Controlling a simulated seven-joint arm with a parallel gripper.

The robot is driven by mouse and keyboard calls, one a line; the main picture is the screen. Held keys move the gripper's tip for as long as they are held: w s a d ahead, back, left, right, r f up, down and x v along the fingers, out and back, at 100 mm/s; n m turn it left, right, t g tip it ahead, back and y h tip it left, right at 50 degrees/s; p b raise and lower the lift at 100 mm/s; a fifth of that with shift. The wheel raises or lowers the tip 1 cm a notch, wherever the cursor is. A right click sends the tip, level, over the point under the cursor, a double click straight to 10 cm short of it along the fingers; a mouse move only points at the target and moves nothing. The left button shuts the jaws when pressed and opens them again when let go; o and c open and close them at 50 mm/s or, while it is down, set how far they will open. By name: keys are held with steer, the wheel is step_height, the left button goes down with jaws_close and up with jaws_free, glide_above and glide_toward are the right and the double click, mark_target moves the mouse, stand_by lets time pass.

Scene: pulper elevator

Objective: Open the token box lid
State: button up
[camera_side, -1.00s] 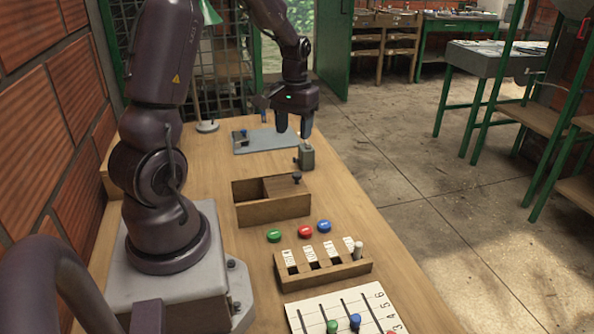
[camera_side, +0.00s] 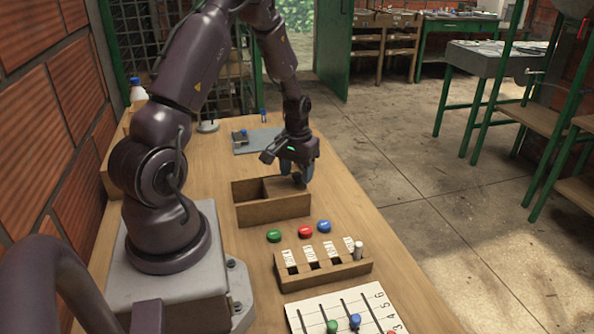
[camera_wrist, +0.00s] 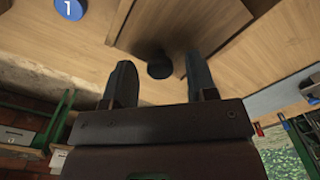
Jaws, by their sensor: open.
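The token box (camera_side: 273,211) is a wooden box on the bench, with an open compartment at its left. Its lid covers the right part; in the wrist view the lid (camera_wrist: 215,40) is a wooden panel with a dark round knob (camera_wrist: 160,70). My gripper (camera_side: 303,178) is open over the right end of the box, at the knob. In the wrist view the two fingertips of my gripper (camera_wrist: 163,75) stand apart with the knob between them in the picture. I cannot tell whether either finger touches it. In the side view the fingers hide the knob.
Green (camera_side: 274,236), red (camera_side: 305,232) and blue (camera_side: 323,226) tokens lie in front of the box. A wooden slotted rack (camera_side: 325,272) and a numbered board (camera_side: 340,310) with pegs are nearer. A grey plate (camera_side: 258,140) lies behind.

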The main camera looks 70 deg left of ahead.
mark_target(267, 188)
jaws_close()
steer(key=s, duration=0.7)
steer(key=shift+s, duration=0.35)
jaws_free()
step_height(267, 188, up, 13)
stand_by(0.3)
stand_by(0.4)
